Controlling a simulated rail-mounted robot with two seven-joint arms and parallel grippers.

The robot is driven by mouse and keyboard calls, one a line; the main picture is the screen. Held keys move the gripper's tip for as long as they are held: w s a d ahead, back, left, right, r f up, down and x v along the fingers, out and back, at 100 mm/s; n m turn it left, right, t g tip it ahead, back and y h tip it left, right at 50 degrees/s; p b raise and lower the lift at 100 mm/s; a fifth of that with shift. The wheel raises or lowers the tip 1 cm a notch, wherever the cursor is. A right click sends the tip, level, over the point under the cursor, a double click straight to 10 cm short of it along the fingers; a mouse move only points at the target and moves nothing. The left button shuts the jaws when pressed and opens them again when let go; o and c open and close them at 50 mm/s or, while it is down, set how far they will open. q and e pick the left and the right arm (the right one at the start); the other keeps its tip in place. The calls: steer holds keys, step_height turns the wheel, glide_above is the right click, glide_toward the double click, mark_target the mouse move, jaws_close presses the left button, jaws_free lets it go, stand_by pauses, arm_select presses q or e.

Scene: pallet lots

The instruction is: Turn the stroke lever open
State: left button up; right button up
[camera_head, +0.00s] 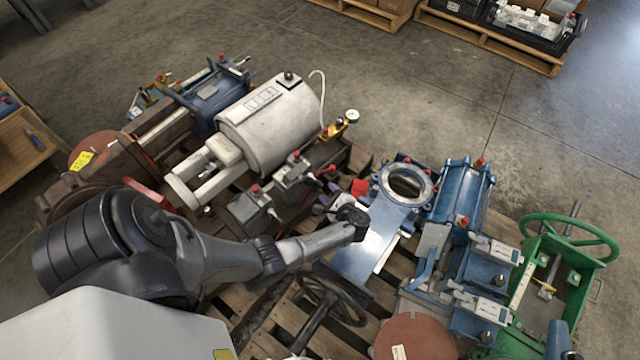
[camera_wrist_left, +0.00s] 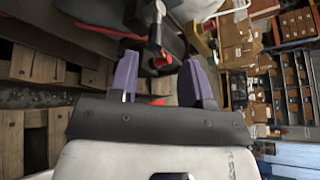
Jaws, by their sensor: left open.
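My left gripper (camera_head: 326,203) reaches from the left over the pallet, beside the grey valve block (camera_head: 262,207) with red-capped fittings. In the left wrist view its two purple fingers (camera_wrist_left: 160,82) are apart, with nothing clamped between them. A dark fitting with a red end (camera_wrist_left: 157,45) shows just beyond and between the fingertips; I cannot tell whether they touch. A small red piece (camera_head: 359,188) lies just past the gripper in the head view. I cannot tell for sure which part is the stroke lever; the wrist partly hides this spot. My right gripper does not show.
A white actuator cylinder (camera_head: 270,125) and a pressure gauge (camera_head: 352,116) stand behind the gripper. A blue gate valve (camera_head: 372,235), blue cylinder (camera_head: 462,195) and green handwheel frame (camera_head: 560,265) fill the right. A dark handwheel (camera_head: 335,300) sits below the arm.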

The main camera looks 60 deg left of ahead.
mark_target(321, 186)
arm_select(q)
steer(key=x, duration=0.1)
steer(key=b+x, duration=0.1)
steer(key=x, duration=0.1)
steer(key=b+x, duration=0.1)
steer(key=x, duration=0.1)
steer(key=shift+s+d+f, duration=0.15)
steer(key=shift+s+f, duration=0.2)
steer(key=shift+w+a+b, duration=0.15)
steer(key=shift+a+b, duration=0.15)
steer(key=shift+a, duration=0.55)
steer(key=shift+f, duration=0.1)
jaws_close()
